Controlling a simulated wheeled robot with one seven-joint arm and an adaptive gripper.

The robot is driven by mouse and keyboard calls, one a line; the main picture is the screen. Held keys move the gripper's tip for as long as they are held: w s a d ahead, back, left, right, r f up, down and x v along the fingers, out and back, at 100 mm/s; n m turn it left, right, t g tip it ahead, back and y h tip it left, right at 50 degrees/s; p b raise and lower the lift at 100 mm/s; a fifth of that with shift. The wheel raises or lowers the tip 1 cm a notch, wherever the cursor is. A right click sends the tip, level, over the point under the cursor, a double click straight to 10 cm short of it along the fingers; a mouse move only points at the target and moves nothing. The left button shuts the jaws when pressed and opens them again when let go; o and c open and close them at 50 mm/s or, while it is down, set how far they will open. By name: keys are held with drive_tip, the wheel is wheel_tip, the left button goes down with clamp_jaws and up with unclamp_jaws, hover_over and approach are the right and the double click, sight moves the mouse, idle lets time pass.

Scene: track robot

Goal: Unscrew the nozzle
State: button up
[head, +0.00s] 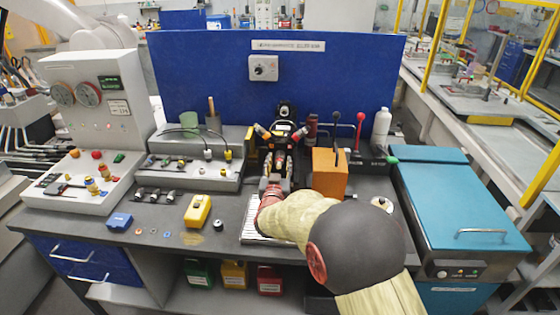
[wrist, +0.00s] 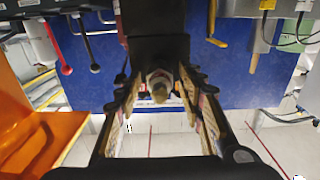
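The nozzle (wrist: 159,86) shows in the wrist view as a small brass-coloured tip with a pale collar, on a dark upright holder (wrist: 155,45). My gripper (wrist: 161,97) is around it, with one finger on each side. A gap shows between each finger and the nozzle, so the gripper looks open. In the head view my arm reaches from the lower right to the middle of the bench, and my gripper (head: 281,131) points at the black holder (head: 286,109) in front of the blue panel. The nozzle is hidden there by my gripper.
An orange box (head: 330,173) stands close to the right of my gripper; it also shows in the wrist view (wrist: 35,130). Red and black levers (head: 359,130) and a white bottle (head: 381,126) stand behind it. A yellow device (head: 197,211) lies on the left; bench space around it is partly clear.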

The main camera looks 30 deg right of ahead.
drive_tip(key=shift+f+m+b, duration=0.1)
drive_tip(key=shift+m+b, duration=0.3)
drive_tip(key=shift+b, duration=0.25)
drive_tip(key=shift+m+b, duration=0.4)
drive_tip(key=shift+b, duration=0.1)
drive_tip(key=shift+m+b, duration=1.3)
drive_tip(key=shift+b, duration=0.25)
drive_tip(key=shift+m+b, duration=0.5)
drive_tip(key=shift+b, duration=0.15)
drive_tip(key=shift+m+b, duration=0.7)
drive_tip(key=m, duration=0.4)
drive_tip(key=shift+m, duration=0.7)
